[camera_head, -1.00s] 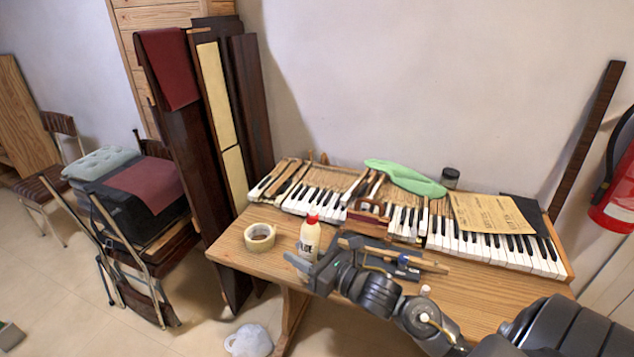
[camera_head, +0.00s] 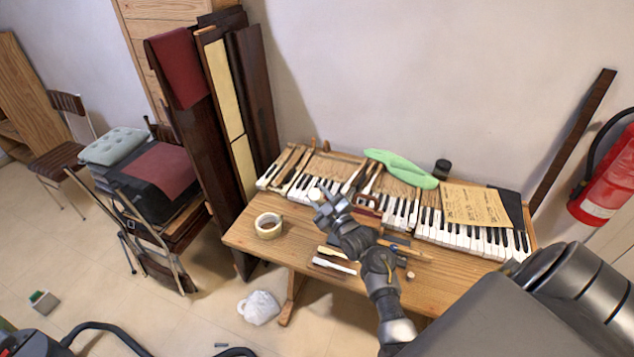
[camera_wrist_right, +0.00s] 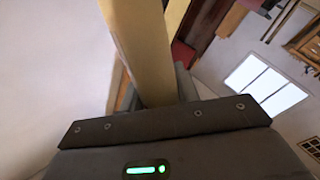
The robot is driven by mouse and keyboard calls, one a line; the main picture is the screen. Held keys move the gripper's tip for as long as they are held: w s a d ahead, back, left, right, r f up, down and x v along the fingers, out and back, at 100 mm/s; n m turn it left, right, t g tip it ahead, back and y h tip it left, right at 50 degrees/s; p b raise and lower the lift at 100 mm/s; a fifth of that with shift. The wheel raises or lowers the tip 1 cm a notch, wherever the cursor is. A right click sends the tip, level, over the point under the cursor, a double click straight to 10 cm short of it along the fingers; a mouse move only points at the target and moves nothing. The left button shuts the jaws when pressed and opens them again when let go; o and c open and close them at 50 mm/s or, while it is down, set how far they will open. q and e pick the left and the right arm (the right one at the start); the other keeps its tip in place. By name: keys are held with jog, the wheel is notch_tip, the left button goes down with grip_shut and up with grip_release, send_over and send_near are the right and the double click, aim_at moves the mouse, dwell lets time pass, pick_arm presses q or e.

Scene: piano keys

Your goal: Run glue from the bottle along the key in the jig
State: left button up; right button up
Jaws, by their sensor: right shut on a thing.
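My right gripper (camera_head: 325,208) is raised above the front edge of the keyboard, left of the table's middle. It is shut on the cream glue bottle (camera_head: 314,194), of which only a small pale end shows in the head view. In the right wrist view the bottle's long pale side (camera_wrist_right: 140,45) stands between the fingers; its red cap does not show. The key in the jig (camera_head: 415,255) seems to be the pale wooden strip on the table right of my forearm, partly covered by my arm. A white-topped piece (camera_head: 335,266) lies to its left. My left gripper is not in view.
A dark jar (camera_head: 441,168) stands behind. Bare wood (camera_head: 290,250) lies near the tape.

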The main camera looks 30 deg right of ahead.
jog(key=shift+w+a, duration=0.1)
jog(key=shift+w, duration=0.05)
jog(key=shift+f+m, duration=0.25)
jog(key=shift+m, duration=0.05)
pick_arm(q)
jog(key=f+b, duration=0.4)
jog(key=b, duration=0.1)
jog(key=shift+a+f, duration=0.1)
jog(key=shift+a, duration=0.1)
pick_arm(e)
notch_tip(320, 180, down, 6)
jog(key=shift+r, duration=0.2)
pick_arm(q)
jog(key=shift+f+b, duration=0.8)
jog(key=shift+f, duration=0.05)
pick_arm(e)
jog(key=shift+f, duration=0.95)
pick_arm(q)
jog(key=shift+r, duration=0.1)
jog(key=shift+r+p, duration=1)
jog(key=shift+p, duration=0.05)
pick_arm(e)
jog(key=s+d, duration=0.4)
jog(key=s, duration=0.2)
jog(key=shift+s+d, duration=0.1)
jog(key=shift+s, duration=0.05)
